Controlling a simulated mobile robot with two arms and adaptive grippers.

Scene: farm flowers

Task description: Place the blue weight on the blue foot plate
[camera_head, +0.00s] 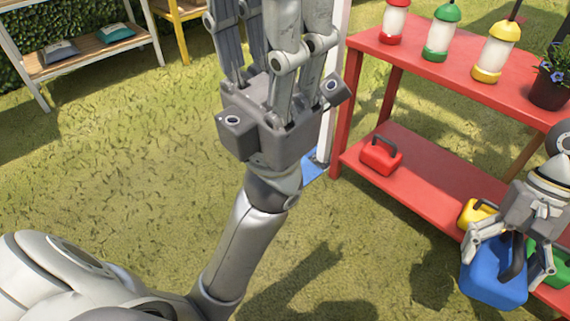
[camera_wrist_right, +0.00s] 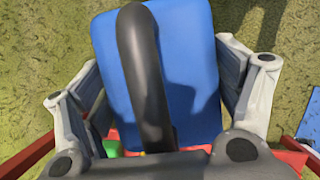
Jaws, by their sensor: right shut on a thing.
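The blue weight (camera_head: 490,282), a block with a black handle, hangs in my right gripper (camera_head: 509,260) at the lower right, in front of the red shelf. In the right wrist view the blue weight (camera_wrist_right: 190,65) sits between the two fingers of the right gripper (camera_wrist_right: 165,115). The blue foot plate (camera_head: 313,166) lies on the grass at the base of a white post, partly hidden by my left gripper. It also shows at the right edge of the right wrist view (camera_wrist_right: 311,118). My left gripper (camera_head: 275,40) points up mid-frame; its fingertips are cut off.
The red shelf (camera_head: 420,190) holds a red weight (camera_head: 381,156), a yellow weight (camera_head: 478,212) and a green weight (camera_head: 545,272) on its lower board. Lanterns (camera_head: 440,38) and a potted flower (camera_head: 550,80) stand on top. Open grass lies left of the shelf.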

